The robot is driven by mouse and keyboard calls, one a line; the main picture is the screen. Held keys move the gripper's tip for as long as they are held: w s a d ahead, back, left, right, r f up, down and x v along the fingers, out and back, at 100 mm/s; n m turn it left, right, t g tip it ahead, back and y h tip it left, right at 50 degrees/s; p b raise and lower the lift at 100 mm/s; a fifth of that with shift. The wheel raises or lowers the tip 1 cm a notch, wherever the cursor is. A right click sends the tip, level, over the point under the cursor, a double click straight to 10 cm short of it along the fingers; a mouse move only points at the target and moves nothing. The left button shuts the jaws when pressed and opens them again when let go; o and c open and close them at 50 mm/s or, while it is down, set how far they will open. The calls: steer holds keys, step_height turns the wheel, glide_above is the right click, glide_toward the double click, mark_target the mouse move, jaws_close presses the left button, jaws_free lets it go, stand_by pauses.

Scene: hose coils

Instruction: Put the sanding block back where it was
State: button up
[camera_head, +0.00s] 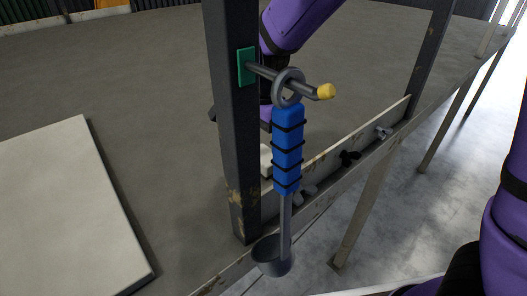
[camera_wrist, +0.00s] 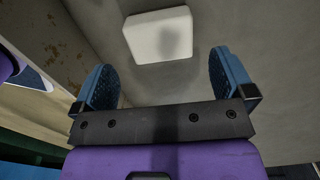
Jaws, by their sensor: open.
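A pale, off-white block with rounded edges, which looks like the sanding block (camera_wrist: 160,36), lies on the grey surface in the wrist view. In the head view only a small pale part of it (camera_head: 266,160) shows behind the blue-handled ladle. My gripper (camera_wrist: 163,64) is open, with its two blue textured fingers spread wide. The block sits beyond the fingertips, roughly centred between them, and the fingers appear not to touch it. A shadow falls on the block. In the head view my gripper is mostly hidden behind the dark post and the ladle.
A dark post (camera_head: 232,130) carries a peg with a yellow tip (camera_head: 326,91). A ladle with a blue handle (camera_head: 288,150) hangs from it by its ring. A large white board (camera_head: 70,215) lies left; grey table beyond is clear.

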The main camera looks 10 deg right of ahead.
mark_target(263, 155)
steer(key=s+d+r+n+t, duration=0.1)
steer(key=s+d+r+n, duration=0.15)
steer(key=d+r, duration=0.45)
steer(key=s+d+r+n+t, duration=0.1)
steer(key=s+d+r+n, duration=0.15)
steer(key=d+r, duration=0.45)
steer(key=s+d+r+n+t, duration=0.2)
steer(key=s+d+n, duration=0.4)
steer(key=s+d, duration=0.4)
steer(key=shift+s+d+r+t, duration=0.2)
steer(key=shift+s+d+t, duration=0.3)
steer(key=shift+s, duration=1.3)
steer(key=shift+a, duration=0.15)
